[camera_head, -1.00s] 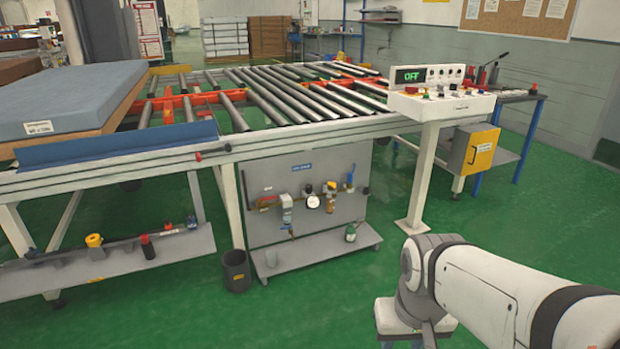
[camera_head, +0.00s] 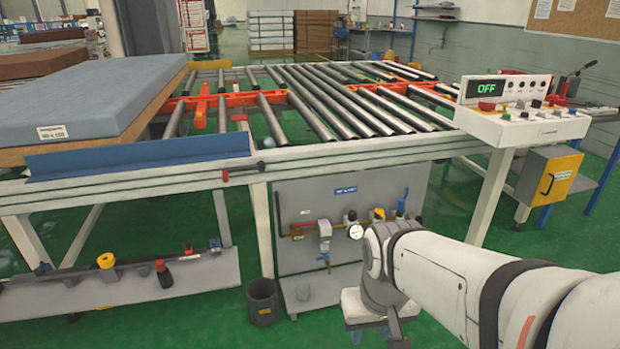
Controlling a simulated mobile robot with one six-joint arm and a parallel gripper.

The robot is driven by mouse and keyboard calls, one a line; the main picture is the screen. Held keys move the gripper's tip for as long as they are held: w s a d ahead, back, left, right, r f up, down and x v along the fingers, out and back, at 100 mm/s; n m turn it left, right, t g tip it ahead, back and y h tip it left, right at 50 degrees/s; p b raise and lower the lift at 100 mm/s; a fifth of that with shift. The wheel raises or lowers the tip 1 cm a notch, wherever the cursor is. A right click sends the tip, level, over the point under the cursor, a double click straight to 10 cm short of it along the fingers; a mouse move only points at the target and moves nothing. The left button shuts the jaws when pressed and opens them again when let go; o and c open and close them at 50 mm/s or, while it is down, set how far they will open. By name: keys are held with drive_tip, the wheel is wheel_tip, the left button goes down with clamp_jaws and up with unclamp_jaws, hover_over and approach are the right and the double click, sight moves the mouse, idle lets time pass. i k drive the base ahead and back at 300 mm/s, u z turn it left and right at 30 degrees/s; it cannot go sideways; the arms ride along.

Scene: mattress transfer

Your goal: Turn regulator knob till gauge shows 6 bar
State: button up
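A grey panel (camera_head: 298,206) under the roller table carries the air fittings. A round white gauge (camera_head: 355,231) sits on it, too small to read. A yellow-orange fitting (camera_head: 378,214) is right of the gauge, and a blue handle (camera_head: 402,201) stands further right. A pale filter-like unit (camera_head: 325,229) hangs left of the gauge. Which part is the regulator knob I cannot tell. My white arm reaches in from the lower right and covers the panel's lower right part. Its end is near the gauge in the picture; the gripper's fingers cannot be made out.
The roller table (camera_head: 330,158) stands above the panel, with a blue mattress (camera_head: 90,95) at its left. A control console (camera_head: 520,122) reads OFF. A dark bin (camera_head: 262,302) stands on the floor left of the panel. A low shelf (camera_head: 120,285) holds tools.

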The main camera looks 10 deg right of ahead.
sight(351, 216)
drive_tip(key=z, duration=0.15)
drive_tip(key=i, duration=1.1)
drive_tip(key=z, duration=0.6)
drive_tip(key=k, duration=0.9)
drive_tip(key=z, duration=0.2)
drive_tip(key=i, duration=0.9)
drive_tip(key=u, duration=0.05)
